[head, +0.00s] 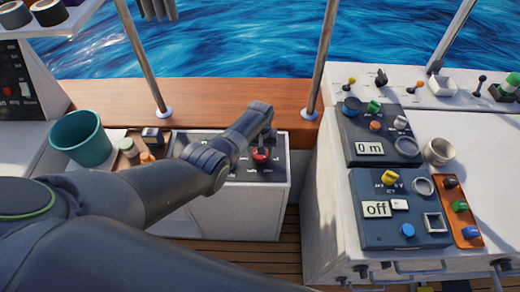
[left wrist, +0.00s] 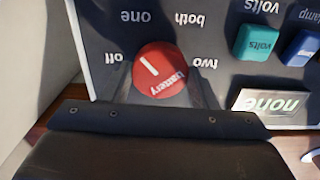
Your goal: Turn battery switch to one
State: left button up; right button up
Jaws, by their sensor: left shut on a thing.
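The battery switch is a red round knob (head: 260,155) on a dark panel (head: 272,173) atop the white box. In the left wrist view the knob (left wrist: 160,69) appears upside down, with labels "off", "one", "both" and "two" around it. Its white mark points to the upper left, nearest "off". A small display (left wrist: 270,103) beside it reads "none". My left gripper (left wrist: 163,88) is shut on the knob, with a finger on each side. In the head view my left gripper (head: 264,143) reaches down over the knob from above. My right gripper is not in view.
A white console (head: 325,215) with control panels (head: 378,152) is at right. Metal posts (head: 321,60) rise behind.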

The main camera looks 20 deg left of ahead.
pick_arm(q)
jog(key=shift+m, duration=1.1)
jog(key=o, duration=1)
jog(key=shift+r, duration=0.1)
jog(key=shift+r+p, duration=0.3)
jog(key=shift+p, duration=0.05)
notch_tip(320, 180, up, 8)
jog(key=shift+f+p, duration=0.25)
jog(key=shift+p, duration=0.75)
notch_tip(320, 180, up, 9)
jog(key=shift+r, duration=0.1)
